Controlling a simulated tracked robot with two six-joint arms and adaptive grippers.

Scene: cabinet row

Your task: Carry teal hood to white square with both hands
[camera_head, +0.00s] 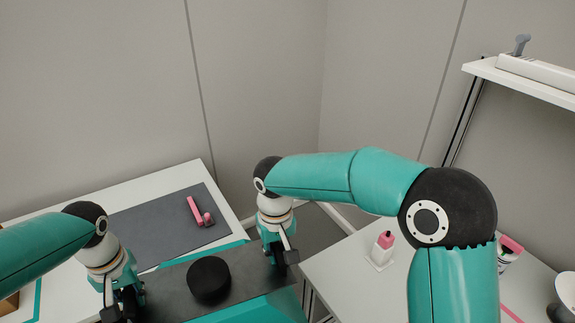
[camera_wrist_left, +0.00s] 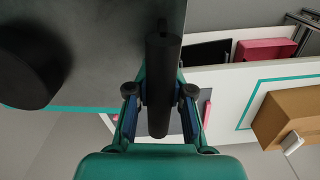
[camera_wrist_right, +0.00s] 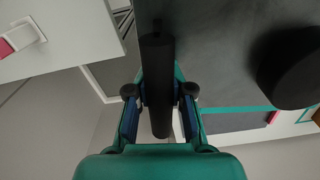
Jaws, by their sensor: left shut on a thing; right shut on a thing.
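The teal hood (camera_head: 262,307) has a dark top panel with a round black cap (camera_head: 209,279) on it. It is held between my two grippers, overlapping the left table's front corner and the gap in view. My left gripper (camera_head: 122,300) is shut on a black bar handle at the hood's left side, seen in the left wrist view (camera_wrist_left: 163,85). My right gripper (camera_head: 281,256) is shut on the matching black handle at its right side, seen in the right wrist view (camera_wrist_right: 157,85). I cannot make out the white square with certainty.
A dark mat (camera_head: 160,225) with a pink item (camera_head: 198,209) lies on the left table. A pink-topped bottle (camera_head: 384,243) stands on the right table (camera_head: 345,265). A brown box (camera_wrist_left: 288,112) sits inside a teal outline. A shelf (camera_head: 525,80) is upper right.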

